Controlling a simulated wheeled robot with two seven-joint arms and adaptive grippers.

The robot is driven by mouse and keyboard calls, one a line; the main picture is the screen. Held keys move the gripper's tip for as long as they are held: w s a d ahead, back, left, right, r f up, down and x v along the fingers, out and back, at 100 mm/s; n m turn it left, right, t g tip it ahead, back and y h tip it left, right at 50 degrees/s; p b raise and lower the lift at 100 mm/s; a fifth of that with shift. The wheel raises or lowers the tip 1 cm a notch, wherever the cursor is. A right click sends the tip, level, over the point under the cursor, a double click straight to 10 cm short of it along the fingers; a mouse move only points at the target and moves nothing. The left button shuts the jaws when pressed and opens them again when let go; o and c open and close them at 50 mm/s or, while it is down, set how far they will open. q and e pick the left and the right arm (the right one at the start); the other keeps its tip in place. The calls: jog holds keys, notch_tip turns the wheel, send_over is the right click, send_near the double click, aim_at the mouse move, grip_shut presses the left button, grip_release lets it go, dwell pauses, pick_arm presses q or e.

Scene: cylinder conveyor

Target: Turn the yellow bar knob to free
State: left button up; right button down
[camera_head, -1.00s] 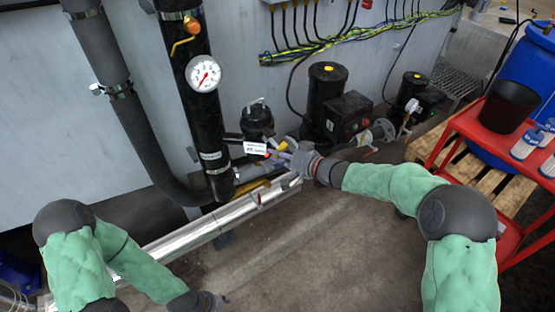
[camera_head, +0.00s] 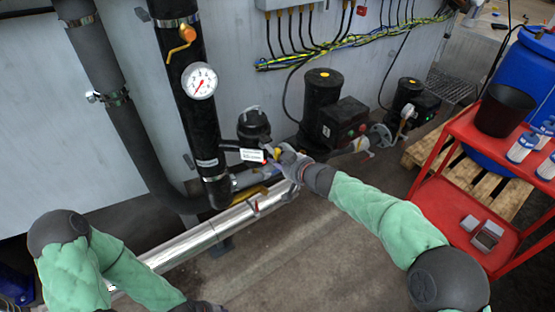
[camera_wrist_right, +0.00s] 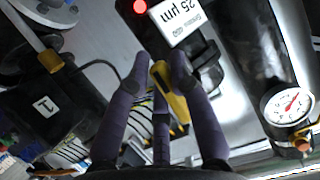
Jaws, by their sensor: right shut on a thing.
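The yellow bar knob (camera_wrist_right: 172,95) shows in the right wrist view between the fingers of my right gripper (camera_wrist_right: 160,70), which is shut on it. In the head view only a small bit of yellow shows, beside the black filter housing (camera_head: 254,127) and its white label (camera_head: 252,155). My right gripper (camera_head: 283,155) reaches there from the right and hides most of the knob. The label, reading "25 µm", also shows in the right wrist view (camera_wrist_right: 180,18). My left arm comes in at the lower left; its gripper is below the picture edge.
A black pipe with a pressure gauge (camera_head: 199,81) and an orange-yellow valve handle (camera_head: 181,47) stands left of the housing. A silver pipe (camera_head: 205,232) runs low in front. Black pumps (camera_head: 322,95) stand behind to the right. A red cart (camera_head: 447,205) is at the right.

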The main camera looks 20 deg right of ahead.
jog(key=shift+f, duration=0.15)
dwell(0.4)
jog(key=c, duration=1.1)
grip_release()
jog(key=v, duration=1.2)
